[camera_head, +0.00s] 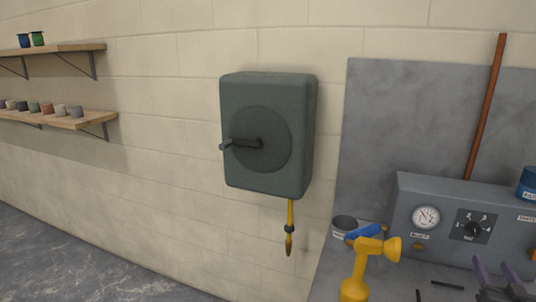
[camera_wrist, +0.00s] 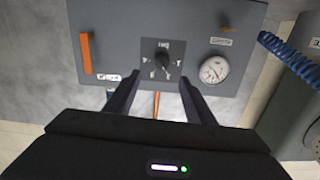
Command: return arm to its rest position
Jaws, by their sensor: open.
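My gripper (camera_wrist: 157,88) shows in the wrist view as two dark fingers spread apart, with nothing between them. The fingers point at the grey control box, just below its dial in that picture. The gripper's fingertips also show at the bottom right of the head view (camera_head: 493,266), in front of the grey control box (camera_head: 408,200). The box carries a round gauge (camera_head: 427,217) and a black dial (camera_head: 473,229). In the wrist view the same dial (camera_wrist: 162,58) and gauge (camera_wrist: 208,70) appear upside down. Most of my arm is out of view.
A green hose reel (camera_head: 268,135) hangs on the wall. Shelves (camera_head: 60,118) hold small pots. A blue coiled hose (camera_wrist: 288,55) is close by.

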